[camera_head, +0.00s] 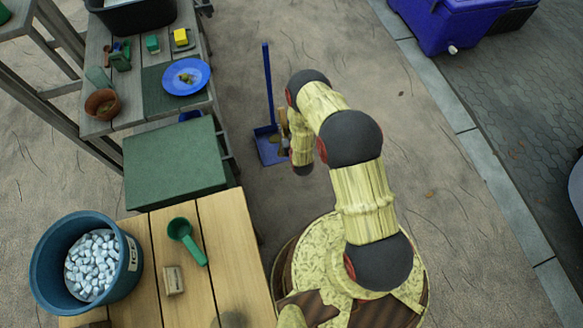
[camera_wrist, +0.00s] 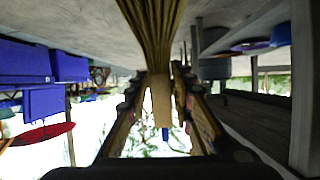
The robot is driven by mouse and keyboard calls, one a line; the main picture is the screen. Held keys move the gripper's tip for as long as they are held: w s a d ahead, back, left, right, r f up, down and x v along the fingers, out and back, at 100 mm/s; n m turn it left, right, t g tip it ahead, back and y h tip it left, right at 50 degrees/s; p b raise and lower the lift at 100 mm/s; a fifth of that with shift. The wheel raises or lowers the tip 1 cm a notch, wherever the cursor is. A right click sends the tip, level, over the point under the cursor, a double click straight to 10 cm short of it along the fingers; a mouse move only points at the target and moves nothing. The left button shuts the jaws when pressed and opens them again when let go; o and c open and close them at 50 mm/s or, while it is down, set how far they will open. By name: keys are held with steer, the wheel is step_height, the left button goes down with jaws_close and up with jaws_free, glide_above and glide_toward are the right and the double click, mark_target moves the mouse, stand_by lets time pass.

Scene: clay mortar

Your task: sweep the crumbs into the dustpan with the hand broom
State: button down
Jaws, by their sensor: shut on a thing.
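The blue dustpan (camera_head: 267,154) lies on the sandy ground in the head view, its long handle standing upright. My gripper (camera_wrist: 163,92) is shut on the hand broom (camera_wrist: 155,30), whose straw bristles fill the top middle of the wrist view. In the head view my arm reaches down beside the dustpan, and a tan part of the broom (camera_head: 283,123) shows at its right edge. My arm hides much of the broom and gripper there. A brownish patch shows near the pan's right side. I cannot tell whether it is crumbs, and no crumbs are clearly visible.
A wooden table (camera_head: 235,250) with a teal bucket (camera_head: 45,262) of pale lumps and a green scoop (camera_head: 180,230) stands at the lower left. A shelf with a blue plate (camera_head: 198,84) stands at the upper left. Open ground lies right of my arm, up to a kerb (camera_head: 478,150).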

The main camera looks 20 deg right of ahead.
steer(key=s+f, duration=0.1)
steer(key=f, duration=0.3)
steer(key=s+f, duration=0.1)
steer(key=f, duration=0.3)
steer(key=s+f, duration=0.1)
steer(key=f, duration=0.3)
steer(key=shift+f, duration=0.35)
steer(key=s+f+b, duration=0.3)
steer(key=f, duration=0.7)
steer(key=s+f+b, duration=0.3)
steer(key=f+b, duration=0.1)
steer(key=f, duration=0.5)
steer(key=shift+f, duration=0.55)
steer(key=w, duration=1.8)
steer(key=shift+f, duration=0.2)
steer(key=shift+r, duration=0.1)
